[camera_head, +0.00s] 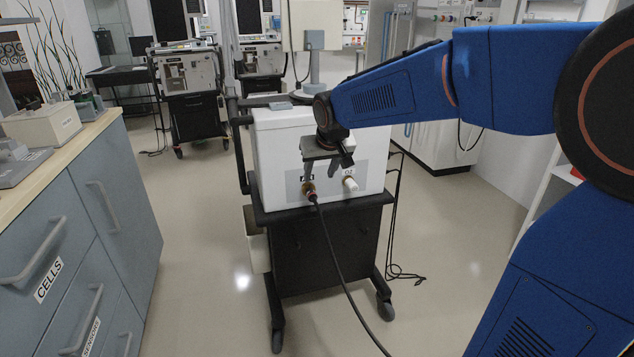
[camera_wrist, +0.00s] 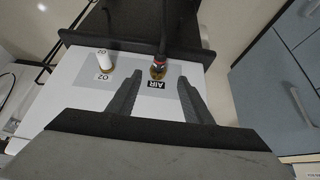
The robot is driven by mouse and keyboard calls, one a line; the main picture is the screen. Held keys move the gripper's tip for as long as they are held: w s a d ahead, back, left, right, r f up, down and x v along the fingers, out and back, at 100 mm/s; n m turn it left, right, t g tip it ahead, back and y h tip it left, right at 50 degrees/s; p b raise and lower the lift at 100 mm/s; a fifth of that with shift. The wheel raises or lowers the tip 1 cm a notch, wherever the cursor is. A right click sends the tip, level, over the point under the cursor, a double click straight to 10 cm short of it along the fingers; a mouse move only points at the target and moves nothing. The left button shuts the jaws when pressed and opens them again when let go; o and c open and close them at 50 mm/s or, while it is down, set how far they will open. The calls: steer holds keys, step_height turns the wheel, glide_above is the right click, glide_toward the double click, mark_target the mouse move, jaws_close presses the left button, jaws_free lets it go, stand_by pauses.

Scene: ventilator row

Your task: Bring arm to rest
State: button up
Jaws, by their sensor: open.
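My blue arm reaches in from the right in the head view, and my gripper (camera_head: 322,162) is in front of the white ventilator (camera_head: 275,140). In the wrist view my gripper (camera_wrist: 158,88) has its two dark fingers spread apart with nothing between them. A black hose with a brass and red end (camera_wrist: 159,68) sits on the port labelled AIR, just beyond the fingertips. That hose end (camera_head: 308,187) also shows below my gripper in the head view. A white fitting (camera_wrist: 105,61) sits at the port labelled O2, left of the fingers.
The ventilator stands on a black wheeled cart (camera_head: 325,245). The black hose (camera_head: 340,275) runs down toward the floor at the front. A grey drawer cabinet (camera_head: 75,235) stands at left, and other ventilators (camera_head: 188,75) are behind. The floor between cabinet and cart is clear.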

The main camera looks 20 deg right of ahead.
steer(key=s+d+r, duration=0.1)
steer(key=s+d, duration=0.1)
steer(key=s, duration=0.8)
steer(key=s+d+r, duration=0.1)
steer(key=s+d, duration=0.2)
steer(key=s, duration=0.6)
steer(key=s+d+f, duration=0.1)
steer(key=s+f, duration=0.3)
steer(key=s, duration=0.4)
steer(key=s+d+f+g, duration=0.1)
steer(key=s+f, duration=0.3)
steer(key=s, duration=0.5)
steer(key=shift+s+g, duration=0.15)
steer(key=shift+g, duration=0.15)
steer(key=shift+a, duration=0.1)
